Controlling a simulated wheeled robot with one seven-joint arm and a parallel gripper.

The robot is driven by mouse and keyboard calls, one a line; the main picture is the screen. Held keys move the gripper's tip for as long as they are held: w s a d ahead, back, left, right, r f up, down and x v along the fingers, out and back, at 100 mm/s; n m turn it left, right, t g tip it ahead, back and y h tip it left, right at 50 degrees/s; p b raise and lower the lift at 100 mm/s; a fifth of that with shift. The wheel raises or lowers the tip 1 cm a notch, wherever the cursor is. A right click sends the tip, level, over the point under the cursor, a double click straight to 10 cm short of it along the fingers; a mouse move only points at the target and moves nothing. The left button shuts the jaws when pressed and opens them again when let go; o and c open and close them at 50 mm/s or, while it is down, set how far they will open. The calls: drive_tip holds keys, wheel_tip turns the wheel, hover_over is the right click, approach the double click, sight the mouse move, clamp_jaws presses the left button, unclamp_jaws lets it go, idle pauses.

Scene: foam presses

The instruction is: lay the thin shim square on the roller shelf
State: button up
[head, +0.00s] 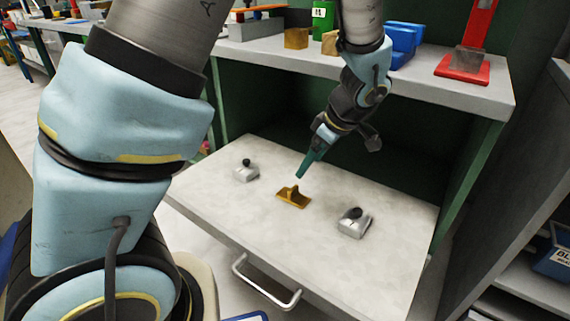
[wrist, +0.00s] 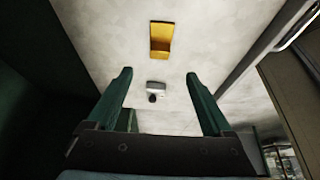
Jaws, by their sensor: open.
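A yellow plate with a small upright fin (head: 293,197) lies near the middle of the pale pull-out shelf (head: 250,225). It also shows in the wrist view (wrist: 161,40), beyond my fingertips. I cannot tell whether it is the thin shim; no other thin piece is clear. My gripper (head: 303,172) hangs above and just behind the plate, tilted, its green fingers apart. In the wrist view my gripper (wrist: 158,75) is open with nothing held between the fingers. No rollers are visible on the shelf.
Metal blocks with black knobs stand left (head: 246,171) and right (head: 354,222) of the plate. A metal handle (head: 266,284) is on the shelf's front edge. A grey upper shelf (head: 440,90) overhangs the back, carrying a red stand (head: 465,68) and blue parts (head: 402,42). The shelf's front is clear.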

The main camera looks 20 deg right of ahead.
drive_tip(key=a+r+m+g+h, duration=0.1)
drive_tip(key=a+m, duration=0.3)
drive_tip(key=a, duration=1)
drive_tip(key=a+r+m+g+h, duration=0.1)
drive_tip(key=a+r+m, duration=0.3)
drive_tip(key=a, duration=1)
drive_tip(key=shift+a+m+h, duration=0.3)
drive_tip(key=shift+m+h, duration=0.2)
drive_tip(key=shift+h, duration=0.1)
drive_tip(key=shift+r, duration=0.1)
wheel_tip(320, 180, up, 22)
drive_tip(key=p, duration=2.2)
drive_tip(key=shift+r+p, duration=0.25)
drive_tip(key=shift+p, duration=0.05)
